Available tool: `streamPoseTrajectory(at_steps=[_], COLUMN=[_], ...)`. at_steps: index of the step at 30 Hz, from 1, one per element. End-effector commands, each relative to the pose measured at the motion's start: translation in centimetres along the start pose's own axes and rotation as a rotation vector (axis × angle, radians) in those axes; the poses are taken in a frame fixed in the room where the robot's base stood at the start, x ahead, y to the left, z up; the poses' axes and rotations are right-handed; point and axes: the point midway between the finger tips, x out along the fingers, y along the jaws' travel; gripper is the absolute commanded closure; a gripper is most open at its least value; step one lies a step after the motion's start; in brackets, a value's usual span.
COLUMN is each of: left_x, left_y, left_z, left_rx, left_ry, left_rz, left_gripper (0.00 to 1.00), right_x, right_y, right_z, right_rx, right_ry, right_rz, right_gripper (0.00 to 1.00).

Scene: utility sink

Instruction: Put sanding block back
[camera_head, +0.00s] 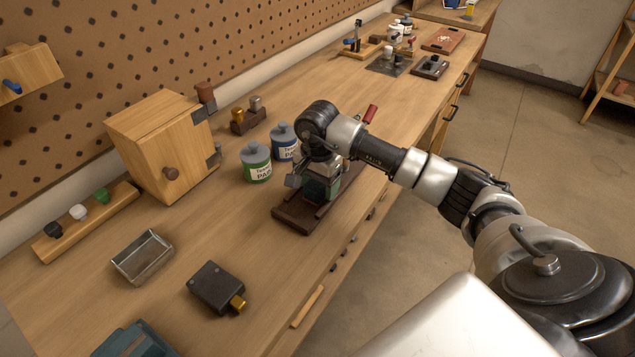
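My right gripper (314,174) points down over a dark wooden base (297,216) near the bench's front edge. A dark green, block-like thing (325,189) sits on this base, directly under and between the gripper's fingers. It may be the sanding block, but the gripper and wrist hide much of it. I cannot tell whether the fingers are closed on it or only around it. One finger shows on the left side, apart from the paint cans. My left gripper is not in view.
A green-labelled can (257,164) and a blue-labelled can (284,143) stand close left of my gripper. A wooden cabinet (165,145), a metal tray (142,257) and a dark box (216,287) are further left. A red handle (370,114) rises behind my wrist.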

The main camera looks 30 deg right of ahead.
Motion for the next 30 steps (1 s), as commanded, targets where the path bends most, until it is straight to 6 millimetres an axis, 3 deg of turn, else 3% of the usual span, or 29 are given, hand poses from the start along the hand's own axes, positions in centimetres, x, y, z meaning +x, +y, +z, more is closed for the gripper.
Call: streamPoseTrajectory(at_steps=[10,24,30], left_x=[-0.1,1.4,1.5], left_y=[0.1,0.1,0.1], left_z=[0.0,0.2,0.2], left_rx=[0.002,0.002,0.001], left_ry=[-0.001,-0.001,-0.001], left_rz=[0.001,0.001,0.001], left_gripper=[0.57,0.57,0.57], right_x=[-1.0,-10.3,-12.1], right_y=[-0.1,0.0,0.0], right_z=[0.0,0.0,0.0], right_rx=[-0.001,0.0,0.0], right_ry=[0.001,0.002,0.0], right_rz=[-0.004,-0.003,-0.001], right_gripper=[0.3,0.3,0.3])
